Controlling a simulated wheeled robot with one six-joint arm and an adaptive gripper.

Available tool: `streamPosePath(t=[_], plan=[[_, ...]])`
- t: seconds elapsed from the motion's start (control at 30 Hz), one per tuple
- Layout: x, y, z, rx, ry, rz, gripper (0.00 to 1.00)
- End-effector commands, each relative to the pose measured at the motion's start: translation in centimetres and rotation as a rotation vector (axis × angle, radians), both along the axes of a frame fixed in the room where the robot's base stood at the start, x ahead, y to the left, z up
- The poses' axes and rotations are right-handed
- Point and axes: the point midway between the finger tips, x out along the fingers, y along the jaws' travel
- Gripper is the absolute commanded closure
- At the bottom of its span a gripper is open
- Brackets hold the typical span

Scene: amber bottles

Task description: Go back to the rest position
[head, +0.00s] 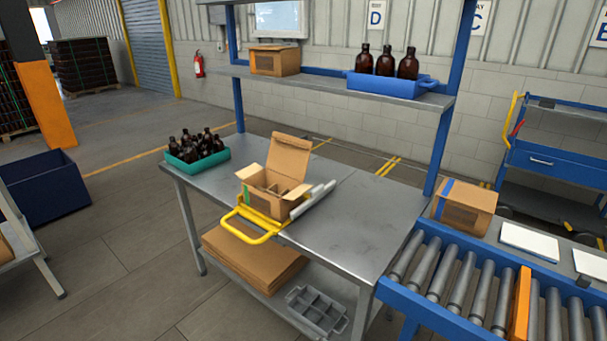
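My gripper and arm do not show in the head view. An open cardboard box (257,200) stands on the grey metal table (345,235), its back flap up and dividers inside. No bottle can be made out in it. A yellow frame with a handle (250,238) is at its front. A teal tray (222,159) full of several dark amber bottles (196,147) stands at the table's far left corner. Three larger amber bottles (385,64) stand upright in a blue tray (388,85) on the upper shelf (335,86).
Two grey tubes (314,199) lie right of the open box. A roller conveyor (461,287) with a closed carton (464,206) beside it is at the right. Blue posts (444,140) carry the shelf. A blue bin (45,188) stands left. The table's right part is clear.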

Motion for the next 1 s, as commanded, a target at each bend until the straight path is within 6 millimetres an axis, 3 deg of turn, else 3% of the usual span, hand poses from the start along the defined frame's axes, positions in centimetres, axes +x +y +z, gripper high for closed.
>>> streamPosePath(t=[0.03,0.2,0.43,0.77,1.0], plan=[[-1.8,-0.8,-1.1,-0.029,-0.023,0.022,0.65],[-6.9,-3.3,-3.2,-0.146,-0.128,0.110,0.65],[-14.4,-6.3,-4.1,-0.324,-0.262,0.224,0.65],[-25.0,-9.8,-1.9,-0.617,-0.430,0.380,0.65],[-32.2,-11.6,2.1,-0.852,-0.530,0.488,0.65]])
